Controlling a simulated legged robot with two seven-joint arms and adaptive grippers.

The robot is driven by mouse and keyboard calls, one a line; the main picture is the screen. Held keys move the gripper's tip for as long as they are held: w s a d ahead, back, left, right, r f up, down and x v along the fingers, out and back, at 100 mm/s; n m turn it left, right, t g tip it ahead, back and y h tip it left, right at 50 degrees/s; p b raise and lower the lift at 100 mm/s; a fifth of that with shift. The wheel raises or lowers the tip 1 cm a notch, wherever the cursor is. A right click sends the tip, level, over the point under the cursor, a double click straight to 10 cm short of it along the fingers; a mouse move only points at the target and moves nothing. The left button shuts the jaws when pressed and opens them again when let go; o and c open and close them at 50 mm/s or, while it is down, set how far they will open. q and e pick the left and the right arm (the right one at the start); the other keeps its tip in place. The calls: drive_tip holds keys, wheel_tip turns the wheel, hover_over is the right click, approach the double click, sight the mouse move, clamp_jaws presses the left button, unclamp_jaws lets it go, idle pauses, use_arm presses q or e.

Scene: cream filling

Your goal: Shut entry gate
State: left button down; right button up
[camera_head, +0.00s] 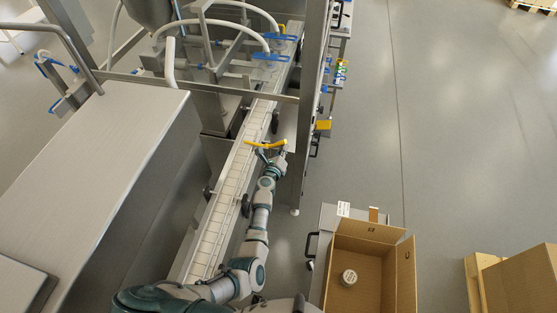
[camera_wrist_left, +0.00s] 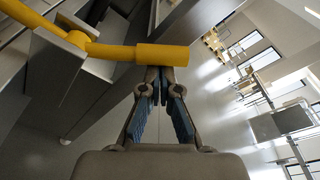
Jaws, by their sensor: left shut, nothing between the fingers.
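A yellow bar-shaped handle (camera_head: 265,144) sits across the conveyor beside a metal post; I cannot make out a separate gate panel. The bar fills the upper left of the left wrist view (camera_wrist_left: 120,52), with its rounded end just beyond my fingertips. My left gripper (camera_head: 266,155) is at the handle, just on its near side. It also shows in the left wrist view (camera_wrist_left: 160,82), shut and empty, its fingertips close to the bar's underside. I cannot tell whether they touch. My right gripper is not in view.
The conveyor (camera_head: 222,205) runs along the left of my arm, with a steel machine frame (camera_head: 314,60) at the back. A large metal cabinet (camera_head: 95,160) stands left. An open cardboard box (camera_head: 368,233) with a round container (camera_head: 348,277) is at right.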

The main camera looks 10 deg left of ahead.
use_arm(q)
drive_tip(key=shift+a+r+n, duration=0.1)
drive_tip(key=shift+r+n, duration=0.2)
drive_tip(key=shift+n, duration=0.2)
idle(0.4)
